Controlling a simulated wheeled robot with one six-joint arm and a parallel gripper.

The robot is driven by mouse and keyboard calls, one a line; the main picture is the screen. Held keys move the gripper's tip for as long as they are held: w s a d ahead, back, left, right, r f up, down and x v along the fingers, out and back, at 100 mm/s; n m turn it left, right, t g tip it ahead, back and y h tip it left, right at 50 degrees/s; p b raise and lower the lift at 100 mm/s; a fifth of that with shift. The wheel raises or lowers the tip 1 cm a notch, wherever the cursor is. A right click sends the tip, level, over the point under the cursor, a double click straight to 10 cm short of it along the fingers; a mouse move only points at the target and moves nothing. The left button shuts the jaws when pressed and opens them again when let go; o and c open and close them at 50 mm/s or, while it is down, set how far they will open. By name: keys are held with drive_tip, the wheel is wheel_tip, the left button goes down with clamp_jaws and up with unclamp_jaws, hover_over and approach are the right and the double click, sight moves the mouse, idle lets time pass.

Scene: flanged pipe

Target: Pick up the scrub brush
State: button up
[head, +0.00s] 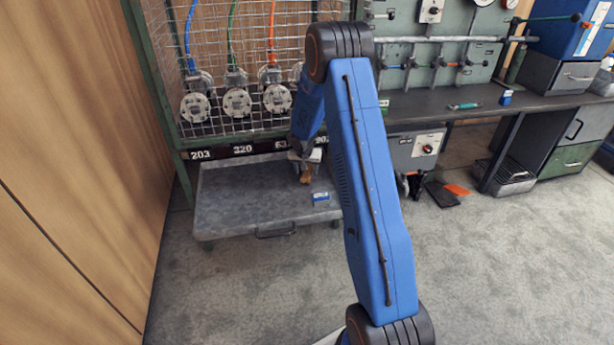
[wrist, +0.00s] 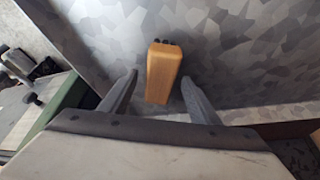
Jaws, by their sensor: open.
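The scrub brush (wrist: 163,73) shows in the wrist view as a tan wooden block with a few dark spots at its far end. It lies between the two spread fingers of my gripper (wrist: 160,78), with a gap visible on each side. In the head view the brush is a small brown shape (head: 305,178) on the grey cart top. My gripper (head: 304,162) is just above and behind it there, partly hidden by my blue arm. My gripper is open and holds nothing.
The flat grey cart (head: 235,205) has free room left of the brush. A small blue and white box (head: 320,198) lies to its right. A mesh rack with round flanges (head: 237,102) stands behind. A workbench (head: 440,105) is at the right.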

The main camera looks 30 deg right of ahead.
drive_tip(key=shift+f, duration=0.15)
drive_tip(key=shift+c, duration=0.7)
drive_tip(key=c, duration=1.1)
drive_tip(key=shift+c, duration=0.2)
